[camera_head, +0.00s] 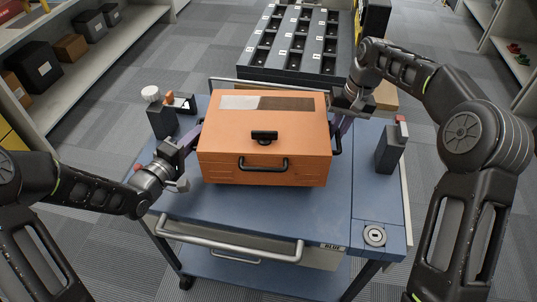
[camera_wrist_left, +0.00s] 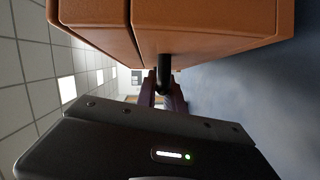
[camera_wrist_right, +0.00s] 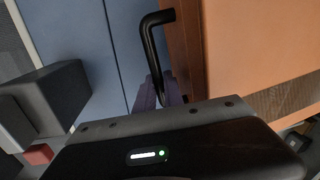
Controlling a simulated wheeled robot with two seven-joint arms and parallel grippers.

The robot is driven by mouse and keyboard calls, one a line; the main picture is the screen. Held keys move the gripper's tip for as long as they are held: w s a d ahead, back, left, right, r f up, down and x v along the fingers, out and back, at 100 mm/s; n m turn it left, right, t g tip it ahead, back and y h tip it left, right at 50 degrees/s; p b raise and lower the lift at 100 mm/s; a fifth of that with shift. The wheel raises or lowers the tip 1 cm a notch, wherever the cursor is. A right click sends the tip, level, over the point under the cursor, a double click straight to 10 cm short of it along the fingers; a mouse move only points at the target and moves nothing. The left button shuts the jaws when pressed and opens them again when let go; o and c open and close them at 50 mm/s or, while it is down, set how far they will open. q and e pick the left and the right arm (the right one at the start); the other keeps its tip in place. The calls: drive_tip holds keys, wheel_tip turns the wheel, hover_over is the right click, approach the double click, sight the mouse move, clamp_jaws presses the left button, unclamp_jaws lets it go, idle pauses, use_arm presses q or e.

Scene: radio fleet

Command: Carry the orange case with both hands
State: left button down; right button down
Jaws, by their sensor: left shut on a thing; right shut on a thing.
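The orange case (camera_head: 262,140) is level over the blue cart (camera_head: 190,212), with its black front handle and latch facing me. A dark shadow lies under it; I cannot tell whether it touches the cart top. My left gripper (camera_head: 191,143) is shut on the case's left side handle, whose black bar (camera_wrist_left: 164,72) shows between the fingers in the left wrist view. My right gripper (camera_head: 344,120) is shut on the right side handle, a black bar (camera_wrist_right: 150,45) in the right wrist view. The far side of the case is hidden.
Dark posts stand on the cart to the left (camera_head: 162,118) and right (camera_head: 389,148) of the case. A dark rack with several slots (camera_head: 298,45) stands behind. Shelves with boxes (camera_head: 75,70) line the left.

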use_arm(q)
drive_tip(key=shift+f, duration=0.1)
use_arm(e)
drive_tip(key=shift+f, duration=0.1)
